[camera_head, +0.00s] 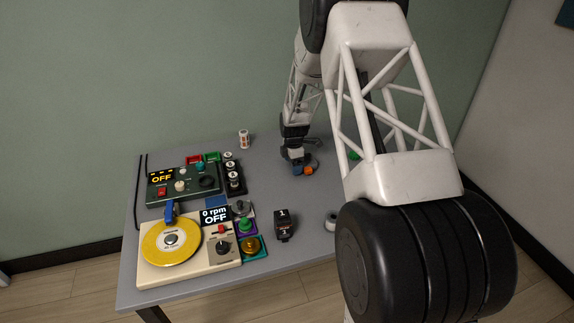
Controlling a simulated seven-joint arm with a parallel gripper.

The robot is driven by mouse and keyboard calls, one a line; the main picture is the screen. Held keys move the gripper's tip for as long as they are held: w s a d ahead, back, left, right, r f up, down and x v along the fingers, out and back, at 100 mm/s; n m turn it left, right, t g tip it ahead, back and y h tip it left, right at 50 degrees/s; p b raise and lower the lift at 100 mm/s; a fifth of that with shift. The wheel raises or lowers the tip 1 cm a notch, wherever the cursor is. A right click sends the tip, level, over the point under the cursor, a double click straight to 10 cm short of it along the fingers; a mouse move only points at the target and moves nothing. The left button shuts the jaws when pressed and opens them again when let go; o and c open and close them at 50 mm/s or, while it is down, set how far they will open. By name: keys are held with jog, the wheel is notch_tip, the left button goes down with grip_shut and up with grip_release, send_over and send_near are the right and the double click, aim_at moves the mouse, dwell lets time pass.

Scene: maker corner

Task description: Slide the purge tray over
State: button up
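I cannot pick out a purge tray for certain; my arm covers the right part of the table. My gripper (293,168) is low over the back middle of the grey table (275,262). Its fingertips are small and dark here, and I cannot tell whether they are open or shut. A small orange piece (309,170) and a blue piece (297,170) show at the fingertips. Whether the gripper touches or holds them is unclear. A green thing (354,154) shows partly behind my arm.
A cream turntable unit (150,274) with a yellow disc (165,247) stands front left, reading "0 rpm OFF". A dark green control box (160,194) reading "OFF" stands behind it. A black block (285,225) and a white ring-like item (330,222) are nearer the middle. The front middle is clear.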

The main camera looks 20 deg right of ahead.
aim_at(310, 164)
jog(key=shift+d, duration=3.75)
jog(key=o, duration=0.7)
jog(key=shift+o, duration=0.2)
jog(key=shift+r, duration=0.1)
notch_tip(310, 164, up, 8)
jog(key=shift+f, duration=0.2)
jog(key=shift+a+r, duration=0.1)
